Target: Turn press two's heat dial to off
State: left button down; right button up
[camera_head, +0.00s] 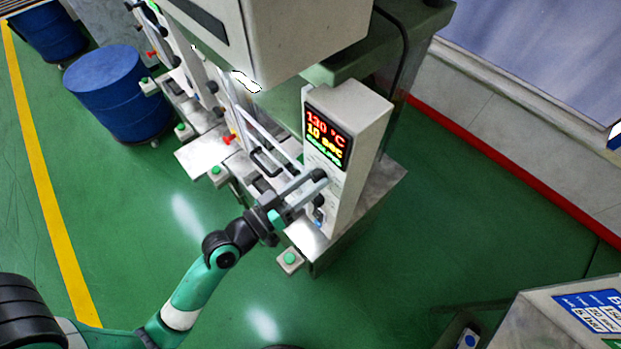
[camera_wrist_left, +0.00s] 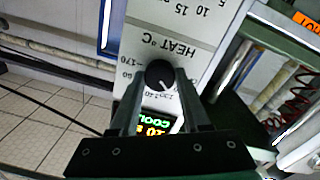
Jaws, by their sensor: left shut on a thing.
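The heat dial (camera_wrist_left: 159,74) is a round black knob with a white mark, on a pale panel lettered HEAT °C, in the left wrist view. The mark points towards the numbers on the display side of the scale. My left gripper (camera_head: 316,182) reaches the front of the nearest press's control box (camera_head: 363,118). Its two fingers (camera_wrist_left: 160,88) are shut on the dial, which they hide in the head view. The display (camera_head: 326,136) reads about 130 °C in red and 10 sec in yellow, above a small green line. My right gripper is out of view.
Below my gripper is another dark knob (camera_head: 319,214). A green push-button box (camera_head: 290,260) stands at the press's front corner. More presses run in a row to the upper left, with a blue drum (camera_head: 118,92) beside them. Green floor is open to the right.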

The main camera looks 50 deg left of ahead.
pick_arm(q)
jog(key=n+p, duration=0.1)
jog(key=n, duration=0.3)
jog(key=shift+n, duration=0.4)
jog(key=shift+n+p, duration=0.7)
jog(key=shift+n, duration=0.9)
jog(key=shift+c, duration=1.8)
grip_release()
jog(key=shift+s, duration=0.1)
